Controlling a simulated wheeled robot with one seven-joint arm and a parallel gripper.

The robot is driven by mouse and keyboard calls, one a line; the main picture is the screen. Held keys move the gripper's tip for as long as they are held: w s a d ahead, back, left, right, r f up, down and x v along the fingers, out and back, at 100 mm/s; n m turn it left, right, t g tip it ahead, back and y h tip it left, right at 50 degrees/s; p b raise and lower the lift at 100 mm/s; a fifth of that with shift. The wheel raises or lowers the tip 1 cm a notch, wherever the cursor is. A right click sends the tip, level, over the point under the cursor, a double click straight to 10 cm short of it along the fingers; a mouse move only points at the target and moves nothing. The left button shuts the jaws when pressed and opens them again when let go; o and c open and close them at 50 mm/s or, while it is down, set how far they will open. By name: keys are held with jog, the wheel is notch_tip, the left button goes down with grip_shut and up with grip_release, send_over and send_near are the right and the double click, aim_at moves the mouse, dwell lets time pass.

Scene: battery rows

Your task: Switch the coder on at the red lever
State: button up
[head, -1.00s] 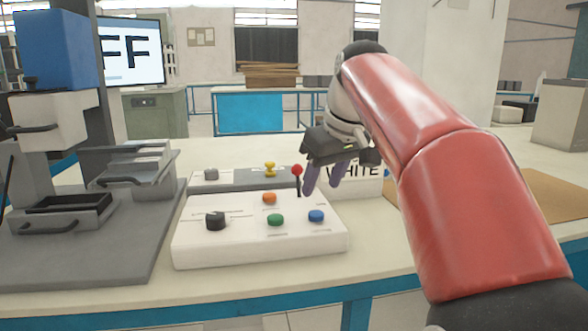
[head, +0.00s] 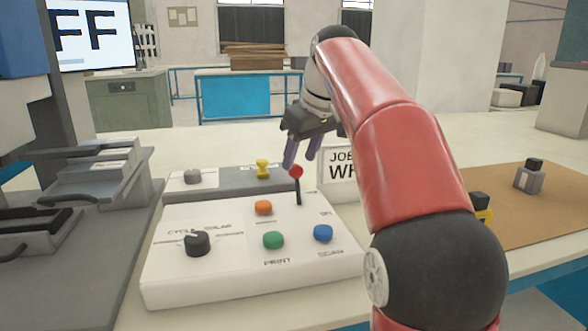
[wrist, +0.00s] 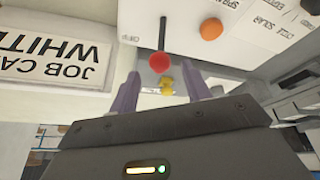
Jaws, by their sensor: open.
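The red lever (head: 297,184), a red ball on a thin dark stem, stands up from the white control panel (head: 160,284). My gripper (head: 302,155) is open, with purple fingers, just above and behind the red ball in the head view. In the wrist view the red lever (wrist: 160,62) lies just ahead of the fingertips of my gripper (wrist: 160,86), between their lines, with nothing held. The contact between fingers and ball cannot be told. A screen (head: 92,32) at the upper left shows "FF", its left part cut off.
The panel also has an orange button (head: 263,207), a green button (head: 273,240), a blue button (head: 323,233) and a black knob (head: 197,243). Behind it are a yellow knob (head: 263,168) and a grey knob (head: 193,176). A job card (head: 340,165) stands right of the lever.

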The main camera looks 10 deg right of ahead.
aim_at(297, 166)
jog(key=x, duration=0.5)
grip_shut()
